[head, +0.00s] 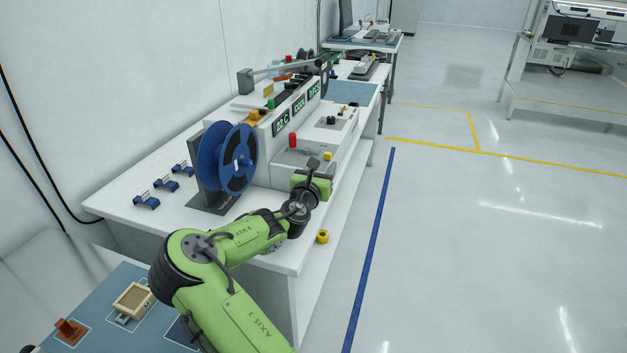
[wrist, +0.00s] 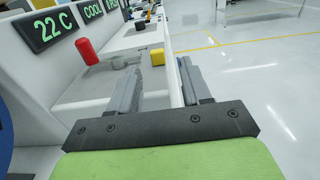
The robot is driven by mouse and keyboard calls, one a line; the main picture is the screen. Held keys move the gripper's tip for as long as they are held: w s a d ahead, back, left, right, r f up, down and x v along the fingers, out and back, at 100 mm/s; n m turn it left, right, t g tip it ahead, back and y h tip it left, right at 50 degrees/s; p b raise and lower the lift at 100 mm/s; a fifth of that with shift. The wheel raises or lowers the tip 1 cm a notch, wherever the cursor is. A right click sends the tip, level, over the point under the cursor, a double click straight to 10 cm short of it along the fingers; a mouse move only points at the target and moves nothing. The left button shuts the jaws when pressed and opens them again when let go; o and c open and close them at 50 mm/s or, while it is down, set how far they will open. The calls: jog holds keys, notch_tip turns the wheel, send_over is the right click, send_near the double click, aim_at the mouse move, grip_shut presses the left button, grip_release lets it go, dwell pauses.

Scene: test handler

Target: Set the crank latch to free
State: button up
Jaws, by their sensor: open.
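The white test handler (head: 272,151) stands on the bench, with a red upright cylinder (head: 293,140) and a small yellow block (head: 328,156) on its near part.
A blue reel (head: 228,160) stands close left of my arm. Several blue clips (head: 167,184) lie on the white bench (head: 115,207). Green-lit displays (head: 299,106) line the handler. The floor to the right is free.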

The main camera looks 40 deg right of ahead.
jog(key=p+v, duration=0.1)
jog(key=v, duration=0.9)
jog(key=shift+s+a, duration=0.2)
jog(key=shift+a, duration=0.05)
